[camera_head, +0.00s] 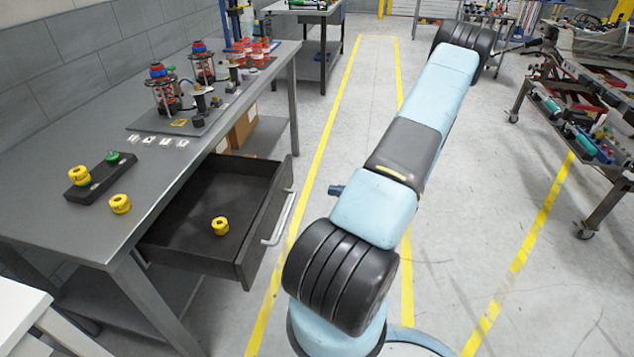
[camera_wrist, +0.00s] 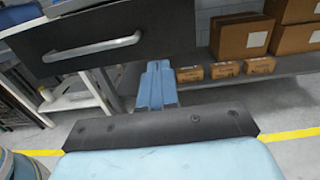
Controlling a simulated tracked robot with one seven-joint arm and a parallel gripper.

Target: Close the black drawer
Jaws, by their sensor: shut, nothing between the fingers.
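The black drawer (camera_head: 185,232) is pulled out from under the grey workbench (camera_head: 40,210), its interior open to view. A yellow knob-like piece (camera_head: 220,226) lies on its floor. The drawer's silver bar handle (camera_head: 279,220) faces the aisle. In the wrist view, the black drawer front (camera_wrist: 150,28) and its handle (camera_wrist: 95,47) fill the upper left. My gripper (camera_wrist: 158,68) has its blue fingers together and empty, appearing just below the right part of the drawer front; I cannot tell whether they touch it. My gripper's fingers cannot be made out in the head view.
Yellow pieces (camera_head: 120,204), a black block (camera_head: 100,178) and a board of red-and-black parts (camera_head: 180,115) stand on the bench. Cardboard boxes (camera_wrist: 241,36) sit on a shelf. A cluttered cart (camera_head: 580,120) stands right; the yellow-lined aisle floor is mostly clear.

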